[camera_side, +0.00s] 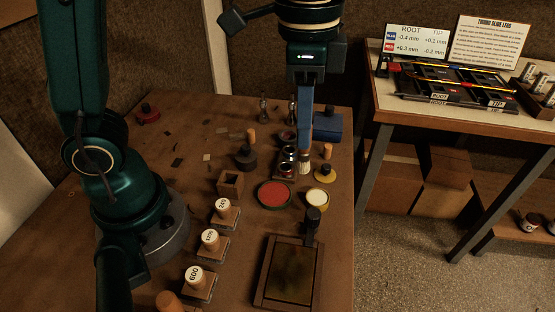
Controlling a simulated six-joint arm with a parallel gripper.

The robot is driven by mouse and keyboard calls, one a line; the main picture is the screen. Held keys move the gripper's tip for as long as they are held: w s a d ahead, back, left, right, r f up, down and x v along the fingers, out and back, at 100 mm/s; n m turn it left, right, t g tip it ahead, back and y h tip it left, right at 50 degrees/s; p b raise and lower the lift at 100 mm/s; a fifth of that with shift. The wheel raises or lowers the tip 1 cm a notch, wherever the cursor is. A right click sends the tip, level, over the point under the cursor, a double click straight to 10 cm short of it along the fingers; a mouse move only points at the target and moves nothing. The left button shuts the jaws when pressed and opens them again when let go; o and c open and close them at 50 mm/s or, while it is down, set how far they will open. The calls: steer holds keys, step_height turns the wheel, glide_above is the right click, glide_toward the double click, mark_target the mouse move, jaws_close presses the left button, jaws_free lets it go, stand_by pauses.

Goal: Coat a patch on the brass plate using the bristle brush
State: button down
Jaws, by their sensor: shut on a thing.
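My gripper (305,84) is shut on the bristle brush (305,120), high above the right part of the bench. The brush hangs upright with its blue handle up and its pale bristles down, beside small jars (288,153) in a dark holder. I cannot tell whether the bristles touch anything. The brass plate (291,276) lies in a dark frame at the near right of the bench, well in front of the brush. Its surface looks dull and brownish. A dark knobbed tool (313,222) stands at the frame's far edge.
A round red dish (275,195) and a cream-filled dish (318,198) lie between brush and plate. Numbered blocks (211,240) line the left of the plate. A second table (430,113) is at the right, across a gap.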

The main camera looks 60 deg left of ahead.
steer(key=s+d+f+m, duration=0.1)
steer(key=s+d+m, duration=0.8)
steer(key=s+d, duration=0.3)
steer(key=f, duration=0.5)
steer(key=w+d+f, duration=0.1)
steer(key=f, duration=0.2)
steer(key=shift+w+a, duration=0.45)
steer(key=shift+w, duration=0.15)
steer(key=shift+w+a, duration=2.85)
steer(key=shift+a, duration=0.1)
steer(key=shift+s+d, duration=0.15)
steer(key=shift+s, duration=0.5)
steer(key=shift+s+d, duration=2.95)
steer(key=shift+s, duration=0.05)
steer(key=shift+s+d, duration=0.1)
steer(key=shift+s, duration=0.15)
steer(key=shift+s+a, duration=0.2)
steer(key=shift+a, duration=0.15)
steer(key=shift+w+a, duration=3.2)
steer(key=shift+w, duration=0.15)
steer(key=shift+w+a+r, duration=0.1)
steer(key=shift+w+a, duration=0.05)
steer(key=shift+w, duration=0.05)
step_height(320, 180, up, 8)
